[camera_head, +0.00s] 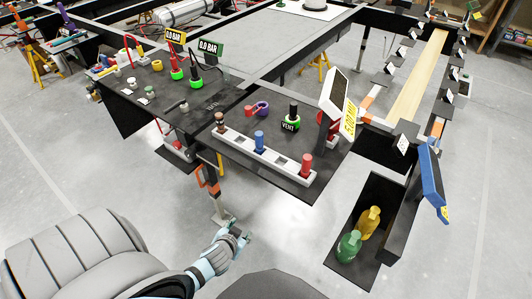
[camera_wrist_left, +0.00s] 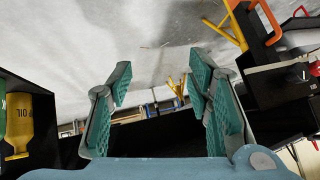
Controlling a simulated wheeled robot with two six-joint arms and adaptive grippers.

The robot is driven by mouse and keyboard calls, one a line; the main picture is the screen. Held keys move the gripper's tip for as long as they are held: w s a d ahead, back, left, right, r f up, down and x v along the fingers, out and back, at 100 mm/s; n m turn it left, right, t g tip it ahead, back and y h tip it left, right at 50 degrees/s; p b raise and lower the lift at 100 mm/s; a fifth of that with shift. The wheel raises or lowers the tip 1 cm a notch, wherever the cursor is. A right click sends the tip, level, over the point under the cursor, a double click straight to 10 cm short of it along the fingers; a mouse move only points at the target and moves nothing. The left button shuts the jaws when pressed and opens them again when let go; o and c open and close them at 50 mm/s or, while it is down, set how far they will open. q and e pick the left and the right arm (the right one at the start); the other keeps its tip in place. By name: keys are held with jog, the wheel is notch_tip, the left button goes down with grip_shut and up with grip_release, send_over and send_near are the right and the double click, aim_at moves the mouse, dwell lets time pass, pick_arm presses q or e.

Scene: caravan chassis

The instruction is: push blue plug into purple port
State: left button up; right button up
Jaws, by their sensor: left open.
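The blue plug (camera_head: 259,141) stands upright in a slot of the white rack (camera_head: 240,142) on the black panel. The purple port (camera_head: 262,107) is a ring on the same panel, behind the blue plug, and I see nothing in it. My left gripper (camera_head: 241,234) is in front of and below the panel edge, apart from the plug. In the left wrist view my left gripper (camera_wrist_left: 160,90) has its teal fingers spread with nothing between them. Neither the plug nor the port can be made out there. My right gripper is not in view.
The rack also holds a brown plug (camera_head: 220,122) and a red plug (camera_head: 306,164). A green-ringed vent fitting (camera_head: 292,119) stands behind it. A black box at the right holds a yellow bottle (camera_head: 368,221) and a green bottle (camera_head: 349,246). An orange-handled stand (camera_head: 211,184) is near my left gripper.

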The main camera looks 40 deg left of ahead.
pick_arm(q)
jog(key=w+a+r+n+t+y+b, duration=0.1)
jog(key=w+a+r+t+b, duration=0.2)
jog(key=w+r, duration=0.35)
jog(key=n+t+y+b, duration=0.3)
jog(key=t+b, duration=0.2)
send_near(258, 139)
jog(key=b+x, duration=0.1)
jog(key=x, duration=0.9)
jog(key=shift+w+a, duration=0.1)
jog(key=shift+w, duration=0.2)
jog(key=shift+w+a+f, duration=0.1)
jog(key=shift+w+a, duration=0.1)
jog(key=shift+w, duration=0.15)
jog(key=shift+c, duration=1.3)
grip_shut()
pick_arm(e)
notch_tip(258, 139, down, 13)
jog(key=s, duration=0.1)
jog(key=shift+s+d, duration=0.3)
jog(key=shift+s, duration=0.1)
